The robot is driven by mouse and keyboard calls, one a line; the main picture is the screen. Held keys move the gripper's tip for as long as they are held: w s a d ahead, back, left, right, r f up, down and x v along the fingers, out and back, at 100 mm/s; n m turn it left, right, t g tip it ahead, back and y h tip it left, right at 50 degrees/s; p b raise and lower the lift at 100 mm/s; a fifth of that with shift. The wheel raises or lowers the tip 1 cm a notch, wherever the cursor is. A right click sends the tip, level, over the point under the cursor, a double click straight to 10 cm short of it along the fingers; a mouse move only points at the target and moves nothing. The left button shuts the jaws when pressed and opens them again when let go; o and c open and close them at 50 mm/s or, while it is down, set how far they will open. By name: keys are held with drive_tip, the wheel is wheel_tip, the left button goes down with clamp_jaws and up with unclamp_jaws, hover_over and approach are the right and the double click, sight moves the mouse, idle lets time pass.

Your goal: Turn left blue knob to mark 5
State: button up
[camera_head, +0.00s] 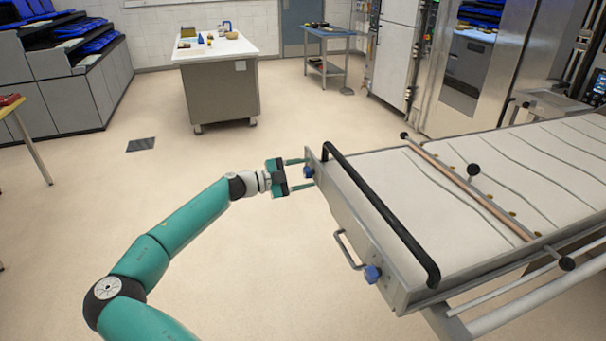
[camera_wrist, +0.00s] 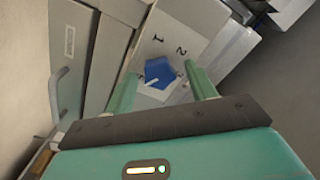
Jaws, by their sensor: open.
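The left blue knob (camera_head: 308,172) is on the near end panel of the long loader table, at its far-left corner. My gripper (camera_head: 303,174) is open, with its two fingers reaching to either side of this knob. In the wrist view the knob (camera_wrist: 158,68) shows between the fingers of my gripper (camera_wrist: 162,72); I cannot tell whether they touch it. A pale pointer line on the knob slants toward the lower left. The printed marks 1 (camera_wrist: 160,40) and 2 (camera_wrist: 181,50) are readable above it; mark 5 cannot be made out.
A second blue knob (camera_head: 372,273) and a metal handle (camera_head: 346,250) are on the same panel, nearer me. A black bar (camera_head: 385,215) runs along the loader's edge. A white-topped worktable (camera_head: 215,48) stands at the back. The floor left of the loader is clear.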

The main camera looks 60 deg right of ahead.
drive_tip(key=v, duration=1.3)
drive_tip(key=shift+w+a, duration=0.25)
drive_tip(key=shift+a, duration=0.05)
drive_tip(key=shift+s, duration=0.1)
